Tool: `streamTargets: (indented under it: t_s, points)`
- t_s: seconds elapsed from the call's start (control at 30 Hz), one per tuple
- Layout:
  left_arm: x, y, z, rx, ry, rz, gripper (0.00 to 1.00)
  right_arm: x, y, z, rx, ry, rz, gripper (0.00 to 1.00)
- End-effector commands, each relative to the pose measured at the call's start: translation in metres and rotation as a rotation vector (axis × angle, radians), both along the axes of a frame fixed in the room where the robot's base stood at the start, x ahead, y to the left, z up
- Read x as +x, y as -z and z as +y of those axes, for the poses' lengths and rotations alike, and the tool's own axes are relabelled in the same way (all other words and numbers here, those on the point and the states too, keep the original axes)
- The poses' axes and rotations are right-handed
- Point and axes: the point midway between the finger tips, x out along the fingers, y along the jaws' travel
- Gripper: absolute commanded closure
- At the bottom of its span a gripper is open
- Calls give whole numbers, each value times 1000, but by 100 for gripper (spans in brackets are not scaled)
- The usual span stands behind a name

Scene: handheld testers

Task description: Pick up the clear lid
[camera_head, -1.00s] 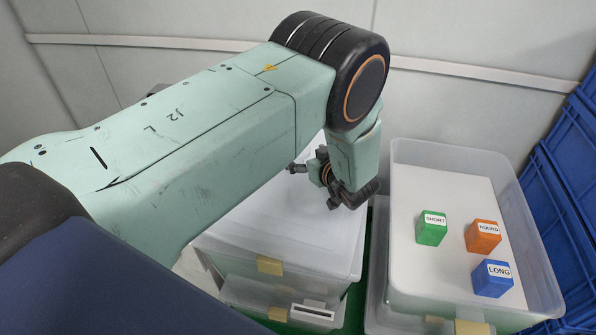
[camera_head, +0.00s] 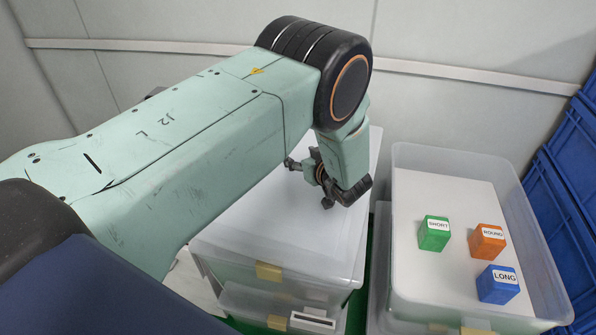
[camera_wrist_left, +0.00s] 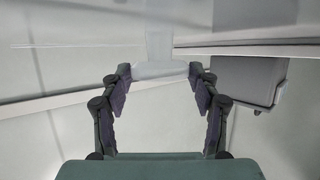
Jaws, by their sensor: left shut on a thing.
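The clear lid (camera_head: 270,225) shows in the head view as a frosted, see-through top on the left bin (camera_head: 300,295), partly hidden behind my left arm. My left gripper (camera_head: 328,188) is low over the lid near its right side. In the left wrist view my left gripper (camera_wrist_left: 160,72) has its two fingers on either side of a pale, see-through upright piece (camera_wrist_left: 159,45), which appears to be part of the lid. The gripper is shut on it. The exact contact is hard to make out. My right gripper is not in view.
An open clear bin (camera_head: 405,300) stands at the right, with a green block (camera_head: 434,235), an orange block (camera_head: 487,242) and a blue block (camera_head: 497,286) inside. Blue crates (camera_head: 570,180) line the right edge. A pale wall with a rail (camera_head: 470,72) closes the back.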

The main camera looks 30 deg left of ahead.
Motion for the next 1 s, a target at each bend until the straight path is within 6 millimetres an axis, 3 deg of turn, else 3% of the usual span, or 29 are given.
streamTargets:
  t_s: [0.6,1.0]
  points:
    - [0,-1,0,2,0,-1,100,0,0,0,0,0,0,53]
    - [1,-5,1,2,1,-3,100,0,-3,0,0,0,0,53]
